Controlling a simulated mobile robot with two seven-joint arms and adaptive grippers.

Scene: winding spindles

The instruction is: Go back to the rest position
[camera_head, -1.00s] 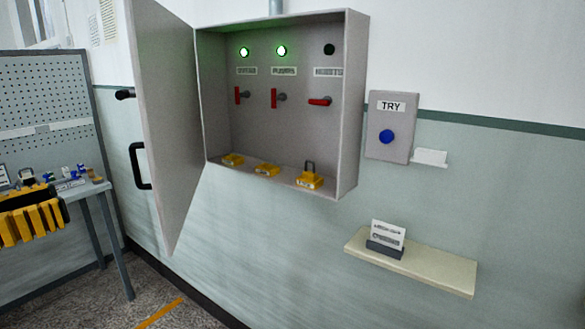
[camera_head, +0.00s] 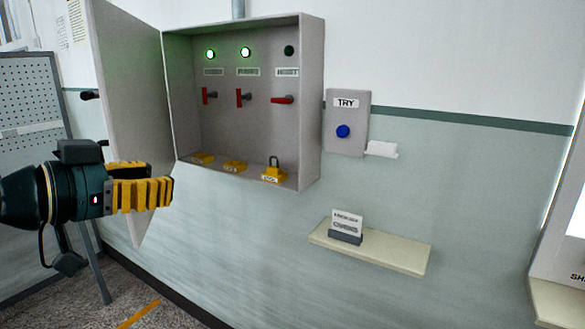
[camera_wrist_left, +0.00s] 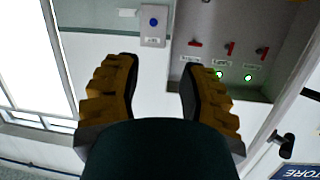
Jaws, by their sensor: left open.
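My left gripper (camera_head: 145,184) is in the head view at the left, in front of the open cabinet door (camera_head: 128,130). Its yellow ribbed fingers are apart with nothing between them. In the left wrist view the two fingers (camera_wrist_left: 160,95) also stand apart and empty. The grey wall cabinet (camera_head: 312,105) holds three red-handled switches. The left switch (camera_head: 206,96) and the middle switch (camera_head: 240,97) have upright handles under lit green lamps. The right switch (camera_head: 284,99) has a level handle under a dark lamp. My right gripper is not in view.
Several yellow padlocks, one being the right padlock (camera_head: 273,174), sit on the cabinet floor. A TRY box with a blue button (camera_head: 343,131) is on the wall. A shelf (camera_head: 390,255) below bears a card holder (camera_head: 346,236). A pegboard (camera_head: 25,130) stands at the far left.

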